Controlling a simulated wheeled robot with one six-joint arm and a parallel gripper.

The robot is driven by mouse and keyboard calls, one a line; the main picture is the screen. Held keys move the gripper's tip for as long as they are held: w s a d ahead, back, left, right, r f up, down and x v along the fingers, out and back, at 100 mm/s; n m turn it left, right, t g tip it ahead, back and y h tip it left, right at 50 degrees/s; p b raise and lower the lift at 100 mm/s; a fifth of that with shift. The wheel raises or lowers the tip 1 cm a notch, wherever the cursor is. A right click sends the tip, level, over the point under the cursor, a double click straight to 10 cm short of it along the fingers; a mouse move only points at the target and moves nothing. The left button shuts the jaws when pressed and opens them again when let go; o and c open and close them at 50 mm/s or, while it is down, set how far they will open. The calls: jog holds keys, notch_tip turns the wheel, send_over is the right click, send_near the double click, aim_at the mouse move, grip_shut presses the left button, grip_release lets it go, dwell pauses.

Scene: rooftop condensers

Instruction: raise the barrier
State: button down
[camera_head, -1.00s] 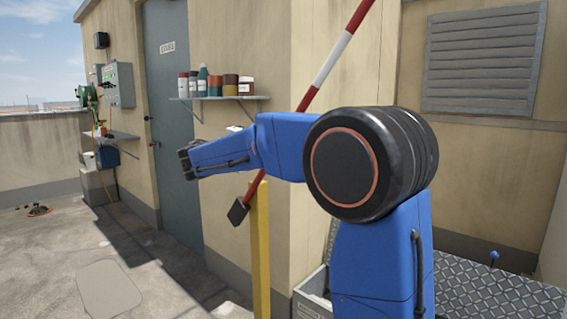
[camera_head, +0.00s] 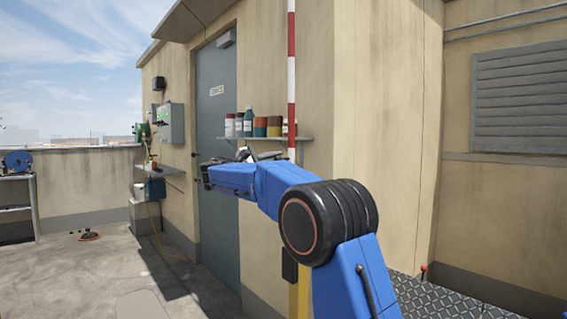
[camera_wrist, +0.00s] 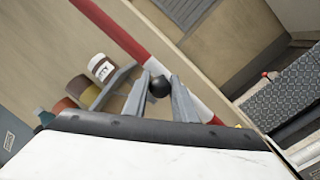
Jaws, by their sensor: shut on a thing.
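The barrier pole (camera_head: 291,85), striped red and white, stands upright in the head view, with its top out of the picture. Its dark counterweight block (camera_head: 289,266) hangs low beside the yellow post (camera_head: 301,297), partly behind my arm. My gripper (camera_head: 277,156) is beside the pole at shelf height, small and partly hidden in the head view. In the wrist view my gripper (camera_wrist: 160,96) is shut on a black ball knob (camera_wrist: 158,86). The striped pole (camera_wrist: 118,32) runs diagonally right behind the knob.
A wall shelf (camera_head: 305,138) with several jars and bottles is close behind my gripper. The grey door (camera_head: 218,150) is left of it. A grey box (camera_head: 170,124) hangs on the wall further left. The floor at left is mostly clear, and a chequered metal plate (camera_head: 435,300) lies at right.

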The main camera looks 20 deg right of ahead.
jog(key=shift+w+a, duration=0.1)
jog(key=shift+w, duration=0.1)
jog(key=c, duration=1.8)
grip_release()
jog(key=o, duration=0.3)
jog(key=shift+w+a, duration=0.1)
jog(key=shift+w, duration=0.05)
jog(key=shift+o, duration=0.2)
jog(key=v, duration=1.7)
jog(key=shift+s, duration=0.2)
jog(key=shift+a, duration=0.1)
